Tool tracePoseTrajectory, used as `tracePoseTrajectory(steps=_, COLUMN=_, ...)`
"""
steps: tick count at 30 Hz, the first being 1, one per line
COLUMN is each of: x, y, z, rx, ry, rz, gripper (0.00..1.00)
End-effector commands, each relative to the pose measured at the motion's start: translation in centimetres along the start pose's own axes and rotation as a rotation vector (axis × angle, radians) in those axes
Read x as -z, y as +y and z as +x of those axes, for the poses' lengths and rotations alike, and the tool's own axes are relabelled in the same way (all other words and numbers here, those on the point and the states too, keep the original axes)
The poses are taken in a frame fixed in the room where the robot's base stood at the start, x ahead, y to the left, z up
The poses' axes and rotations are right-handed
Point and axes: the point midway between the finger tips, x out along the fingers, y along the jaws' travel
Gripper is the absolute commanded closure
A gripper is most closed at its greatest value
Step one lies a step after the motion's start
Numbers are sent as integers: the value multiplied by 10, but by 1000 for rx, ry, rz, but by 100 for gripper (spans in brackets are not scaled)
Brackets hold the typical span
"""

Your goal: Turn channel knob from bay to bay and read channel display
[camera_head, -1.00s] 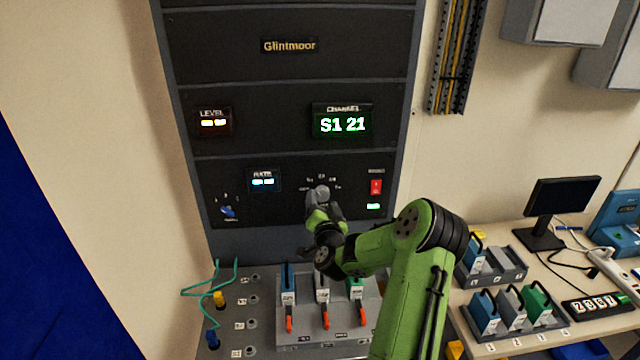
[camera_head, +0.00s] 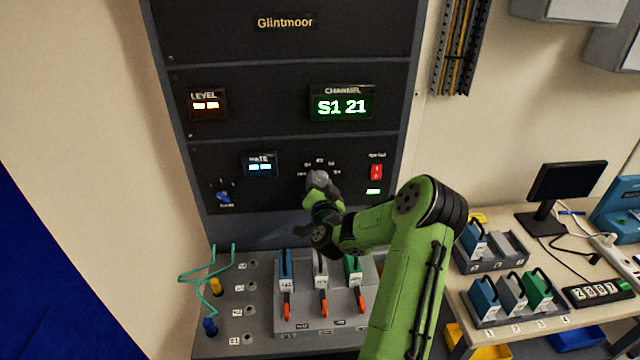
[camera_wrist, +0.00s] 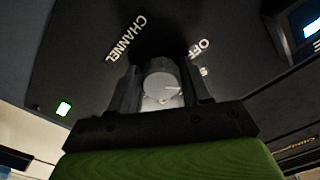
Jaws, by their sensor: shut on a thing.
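The channel display (camera_head: 342,104) glows green on the dark rack panel and reads "S1 21". The channel knob (camera_wrist: 162,82) is a round grey knob with a light pointer line, seen close up in the wrist view between my fingers. The words "CHANNEL" and "OFF" show on the panel around it. My gripper (camera_wrist: 160,90) is shut on the knob, one finger on each side. In the head view my gripper (camera_head: 318,184) is at the panel and hides most of the knob and part of its dial marks.
Left on the panel are a level display (camera_head: 207,105), a rate display (camera_head: 260,165) and a small blue knob (camera_head: 223,197). A red switch (camera_head: 376,172) is right of my gripper. Below stand several handled blocks on a grey base (camera_head: 330,328). A desk with a monitor (camera_head: 567,182) is right.

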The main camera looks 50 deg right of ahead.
Motion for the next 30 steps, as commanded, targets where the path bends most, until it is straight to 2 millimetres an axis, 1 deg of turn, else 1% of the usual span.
tracePoseTrajectory(steps=8, x=1, y=0, z=0, rx=-2, ry=1, rz=102, gripper=83)
tracePoseTrajectory(steps=21, x=1, y=-2, z=0, rx=-1, ry=-1, rz=444, gripper=83)
tracePoseTrajectory(steps=30, x=1, y=-3, z=0, rx=-2, ry=-1, rz=617, gripper=83)
